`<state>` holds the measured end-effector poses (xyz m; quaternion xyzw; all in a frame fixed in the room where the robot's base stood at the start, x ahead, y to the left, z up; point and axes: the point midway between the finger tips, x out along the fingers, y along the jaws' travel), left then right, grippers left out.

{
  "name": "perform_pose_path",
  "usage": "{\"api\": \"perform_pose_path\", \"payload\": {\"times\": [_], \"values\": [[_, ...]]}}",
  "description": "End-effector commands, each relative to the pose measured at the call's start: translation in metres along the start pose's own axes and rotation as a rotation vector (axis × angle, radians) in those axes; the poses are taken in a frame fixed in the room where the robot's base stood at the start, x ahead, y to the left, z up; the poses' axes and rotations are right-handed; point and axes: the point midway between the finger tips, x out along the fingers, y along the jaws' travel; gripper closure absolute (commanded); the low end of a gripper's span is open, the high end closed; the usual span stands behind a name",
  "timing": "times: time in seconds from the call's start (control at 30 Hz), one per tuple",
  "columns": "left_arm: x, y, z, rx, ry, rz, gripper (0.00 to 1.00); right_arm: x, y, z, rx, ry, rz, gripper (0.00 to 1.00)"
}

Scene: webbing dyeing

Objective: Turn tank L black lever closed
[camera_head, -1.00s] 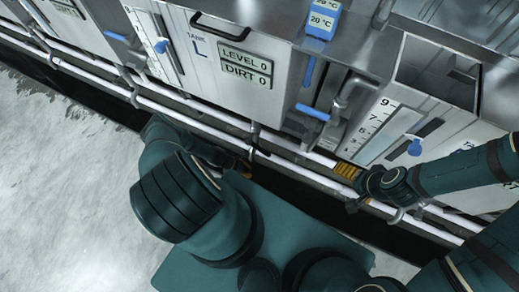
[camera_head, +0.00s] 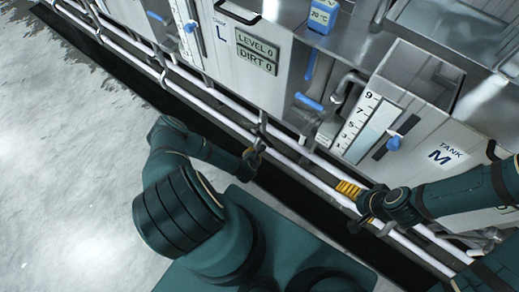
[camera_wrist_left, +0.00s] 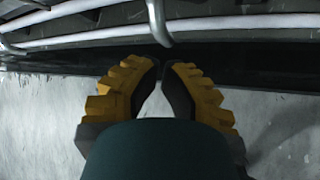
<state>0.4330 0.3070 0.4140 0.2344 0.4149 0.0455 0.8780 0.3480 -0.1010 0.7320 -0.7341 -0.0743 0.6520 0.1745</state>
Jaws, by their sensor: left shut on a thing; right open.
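Tank L (camera_head: 235,85) stands at the top middle of the head view, with a "LEVEL 0 / DIRT 0" panel (camera_head: 257,50). A black lever (camera_head: 261,127) shows small and dark at the pipes below the tank. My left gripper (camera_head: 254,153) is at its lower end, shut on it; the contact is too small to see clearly. In the left wrist view, the yellow fingers (camera_wrist_left: 160,68) come close together at dark tips, below a grey bent pipe (camera_wrist_left: 158,22). My right gripper (camera_head: 350,208) is open by the pipes below tank M, its orange finger pads showing.
White pipes (camera_head: 195,95) run diagonally along the tank fronts. Tank M (camera_head: 440,125) stands to the right, with a level scale (camera_head: 362,125) and blue handle (camera_head: 393,142). A blue handle (camera_head: 308,101) sits beside tank L. Bare grey floor (camera_head: 70,170) lies at left.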

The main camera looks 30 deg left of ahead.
Motion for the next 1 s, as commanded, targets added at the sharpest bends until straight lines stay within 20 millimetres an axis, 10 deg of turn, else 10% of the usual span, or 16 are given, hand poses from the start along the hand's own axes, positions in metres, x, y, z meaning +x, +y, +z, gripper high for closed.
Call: {"api": "perform_pose_path", "payload": {"times": [0.27, 0.87, 1.0], "values": [[0.008, 0.007, 0.009, -0.024, -0.023, 0.047, 1.0, 0.004, 0.001, 0.0, -0.001, 0.001, 0.0, 0.0], [0.1, 0.01, 0.009, -0.022, -0.02, 0.045, 1.0, 0.039, 0.014, -0.004, -0.003, 0.019, 0.001, 0.0], [0.086, 0.011, 0.024, -0.024, -0.022, 0.042, 1.0, 0.036, 0.013, -0.004, -0.003, 0.019, 0.001, 0.0]]}}
